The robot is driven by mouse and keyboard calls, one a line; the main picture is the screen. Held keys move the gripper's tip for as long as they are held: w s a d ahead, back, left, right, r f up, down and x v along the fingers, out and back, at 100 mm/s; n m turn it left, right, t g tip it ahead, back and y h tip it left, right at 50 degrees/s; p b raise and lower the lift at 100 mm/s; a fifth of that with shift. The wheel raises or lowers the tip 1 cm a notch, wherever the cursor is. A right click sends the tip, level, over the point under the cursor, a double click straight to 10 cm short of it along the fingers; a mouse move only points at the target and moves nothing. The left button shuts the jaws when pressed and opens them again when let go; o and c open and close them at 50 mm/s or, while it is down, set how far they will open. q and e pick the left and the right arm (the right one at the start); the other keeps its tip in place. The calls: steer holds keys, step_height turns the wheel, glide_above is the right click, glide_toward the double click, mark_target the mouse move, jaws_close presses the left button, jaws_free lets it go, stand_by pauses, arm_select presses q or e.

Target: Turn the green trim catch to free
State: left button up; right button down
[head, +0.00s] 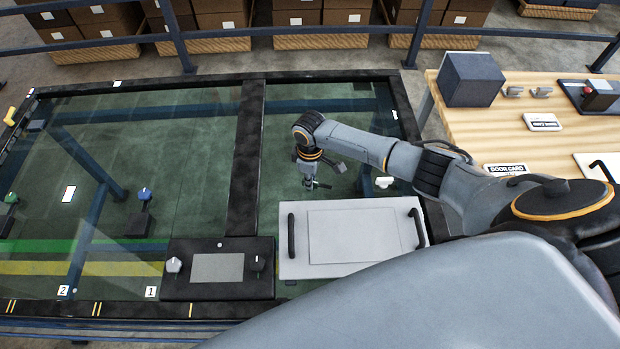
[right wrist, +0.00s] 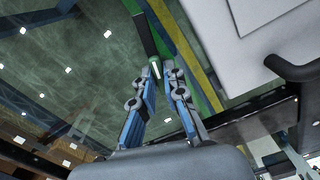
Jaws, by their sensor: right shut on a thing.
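My right gripper (head: 312,184) is low over the green glass-like panel, behind the pale grey panel with dark handles. In the right wrist view its fingers (right wrist: 155,74) close on a small pale, greenish tip (right wrist: 155,68). A dark bar (right wrist: 142,33) runs on from that tip. I cannot tell whether this is the green trim catch. In the head view a small green knob (head: 11,197) on a dark mount stands at the far left, well away from my right gripper. A blue knob (head: 145,194) stands to the right of it. My left gripper is out of view.
The pale grey panel (head: 292,268) lies in front of my right gripper. A dark control box (head: 180,290) with a screen sits beside it. A white knob (head: 385,182) is right of the gripper. A wooden table (head: 458,128) with a dark box (head: 470,80) stands at right.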

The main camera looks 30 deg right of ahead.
steer(key=shift+n, duration=1.6)
steer(key=shift+r, duration=0.1)
steer(key=c, duration=1.4)
jaws_free()
step_height(320, 180, up, 12)
